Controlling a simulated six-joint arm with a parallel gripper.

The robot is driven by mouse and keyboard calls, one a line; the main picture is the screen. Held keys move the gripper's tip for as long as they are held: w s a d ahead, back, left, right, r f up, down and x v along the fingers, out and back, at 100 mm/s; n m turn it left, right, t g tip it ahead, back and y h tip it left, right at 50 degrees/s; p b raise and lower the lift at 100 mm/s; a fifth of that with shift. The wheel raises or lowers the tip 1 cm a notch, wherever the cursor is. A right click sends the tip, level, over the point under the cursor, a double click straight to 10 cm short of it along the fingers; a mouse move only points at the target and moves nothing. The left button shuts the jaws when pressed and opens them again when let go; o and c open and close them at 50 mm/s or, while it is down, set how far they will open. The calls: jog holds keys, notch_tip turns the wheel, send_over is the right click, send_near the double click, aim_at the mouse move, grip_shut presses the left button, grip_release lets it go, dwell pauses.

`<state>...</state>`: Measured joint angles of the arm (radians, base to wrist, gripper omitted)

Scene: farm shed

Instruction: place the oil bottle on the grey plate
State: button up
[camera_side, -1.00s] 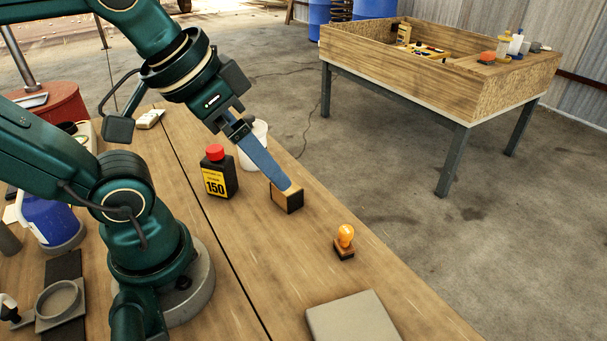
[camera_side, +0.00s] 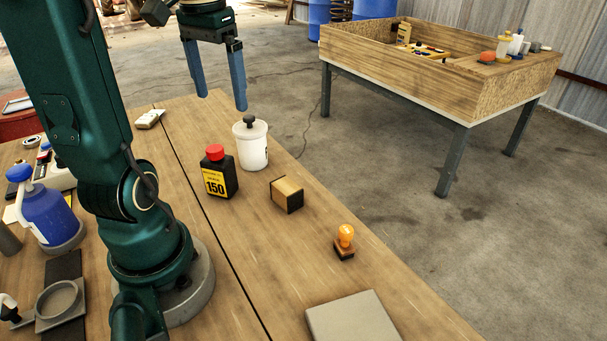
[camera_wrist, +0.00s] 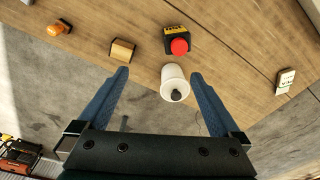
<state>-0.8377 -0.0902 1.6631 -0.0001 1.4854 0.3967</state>
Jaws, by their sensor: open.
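The oil bottle (camera_side: 219,178) is black with a red cap and a yellow "150" label, upright on the wooden table. In the wrist view the oil bottle (camera_wrist: 172,34) is seen from above, near the top centre. The grey plate (camera_side: 353,318) is a flat, bare square slab at the table's front edge in the side view. My gripper (camera_side: 222,101) is open and empty, raised over the table's far end, beyond the bottle and apart from it. In the wrist view, my gripper's fingers (camera_wrist: 160,73) frame a white jar rather than the bottle.
The white jar (camera_side: 251,148) with a dark knob stands just behind the bottle. A wooden block (camera_side: 287,195) and an orange-handled stamp (camera_side: 345,240) stand between bottle and plate, nearer the right edge. A blue jug (camera_side: 47,212) is at left. A small white box (camera_side: 149,119) lies at the far end.

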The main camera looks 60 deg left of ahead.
aim_at(217, 164)
jog(key=shift+n+g+h, duration=0.3)
jog(key=shift+n+h, duration=0.1)
jog(key=shift+n, duration=0.2)
jog(key=a+f, duration=0.1)
jog(key=f, duration=0.4)
jog(key=s+a+f, duration=0.1)
jog(key=f, duration=0.5)
jog(key=a+f, duration=0.1)
jog(key=f, duration=0.5)
jog(key=shift+s+a+f, duration=0.1)
jog(key=shift+s+a, duration=0.3)
jog(key=shift+c, duration=0.3)
jog(key=c, duration=1.4)
